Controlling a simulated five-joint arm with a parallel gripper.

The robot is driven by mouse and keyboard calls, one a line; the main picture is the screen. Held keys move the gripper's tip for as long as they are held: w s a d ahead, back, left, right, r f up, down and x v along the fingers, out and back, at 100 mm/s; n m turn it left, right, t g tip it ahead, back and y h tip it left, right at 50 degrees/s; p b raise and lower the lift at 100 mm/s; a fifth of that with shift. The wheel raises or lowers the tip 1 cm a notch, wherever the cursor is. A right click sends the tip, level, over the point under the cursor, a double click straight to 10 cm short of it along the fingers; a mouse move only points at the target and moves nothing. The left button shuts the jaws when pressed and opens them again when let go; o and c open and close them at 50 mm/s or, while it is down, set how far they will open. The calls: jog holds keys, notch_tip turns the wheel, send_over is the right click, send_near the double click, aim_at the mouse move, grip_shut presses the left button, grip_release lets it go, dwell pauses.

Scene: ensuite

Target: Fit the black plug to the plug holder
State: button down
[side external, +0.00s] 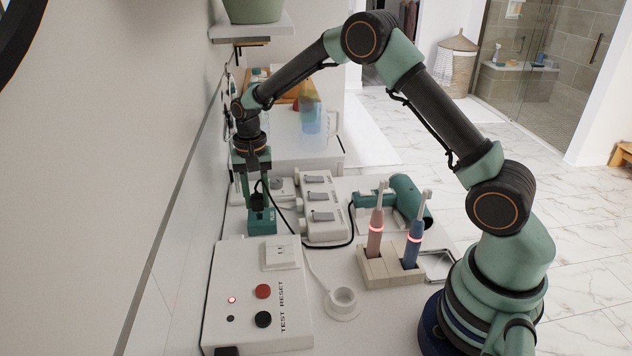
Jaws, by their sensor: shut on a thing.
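My gripper (256,203) points straight down near the wall on the left, with its fingers closed around the small black plug (257,201). The fingers partly cover the plug, and a thin black cord rises beside it. Directly below is a small teal block (262,224) with a light mark on its front, which looks like the plug holder. The plug's lower end is at or just above the top of this block. I cannot tell from this view whether it is inside, touching or slightly apart.
A white power strip (322,207) with several switches stands just right of the block. A white test box (262,300) with red and black buttons is in front. A teal hair dryer (408,200) and two toothbrushes in a beige stand (378,268) are to the right.

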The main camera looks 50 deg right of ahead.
jog(key=shift+f, duration=1.3)
jog(key=shift+c, duration=2.3)
grip_release()
